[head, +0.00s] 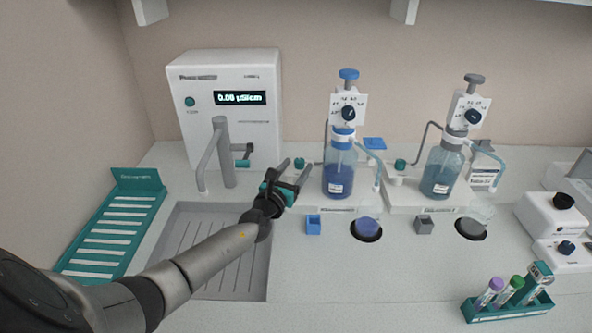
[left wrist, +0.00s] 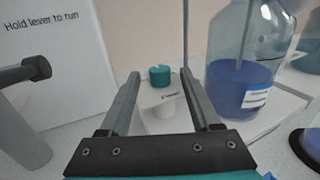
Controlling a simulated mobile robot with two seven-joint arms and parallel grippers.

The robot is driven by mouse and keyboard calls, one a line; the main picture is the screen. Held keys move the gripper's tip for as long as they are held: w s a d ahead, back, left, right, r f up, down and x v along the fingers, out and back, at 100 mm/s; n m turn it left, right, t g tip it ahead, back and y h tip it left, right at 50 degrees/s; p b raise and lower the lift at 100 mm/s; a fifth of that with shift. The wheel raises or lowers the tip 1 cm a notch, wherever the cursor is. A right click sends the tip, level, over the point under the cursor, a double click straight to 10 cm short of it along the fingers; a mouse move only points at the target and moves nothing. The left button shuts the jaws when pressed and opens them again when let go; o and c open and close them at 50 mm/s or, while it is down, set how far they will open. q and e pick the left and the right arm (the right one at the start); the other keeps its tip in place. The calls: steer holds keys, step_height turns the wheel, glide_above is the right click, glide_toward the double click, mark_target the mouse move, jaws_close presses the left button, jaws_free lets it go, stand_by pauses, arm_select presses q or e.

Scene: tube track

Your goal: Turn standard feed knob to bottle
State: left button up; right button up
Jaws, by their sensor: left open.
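A teal feed knob (head: 299,162) sits on a small white block beside the blue-liquid bottle (head: 339,178). The knob also shows in the left wrist view (left wrist: 160,75), ahead of and between my fingers. The small label on its block is too small to read. My left gripper (head: 294,170) is open and empty, fingers pointing at the knob from the front, with a gap to it. A second teal knob (head: 400,164) stands beside the grey-blue bottle (head: 440,172). My right gripper is not in view.
A white meter (head: 225,95) with a lit display and a grey spout (head: 222,150) stand left of my gripper, above a grey drain tray (head: 190,235). A teal slotted rack (head: 115,235) lies far left. A tube rack (head: 508,305) is at front right. The front middle counter is clear.

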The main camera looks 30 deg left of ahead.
arm_select(q)
steer(key=shift+w, duration=0.25)
jaws_close()
stand_by(0.5)
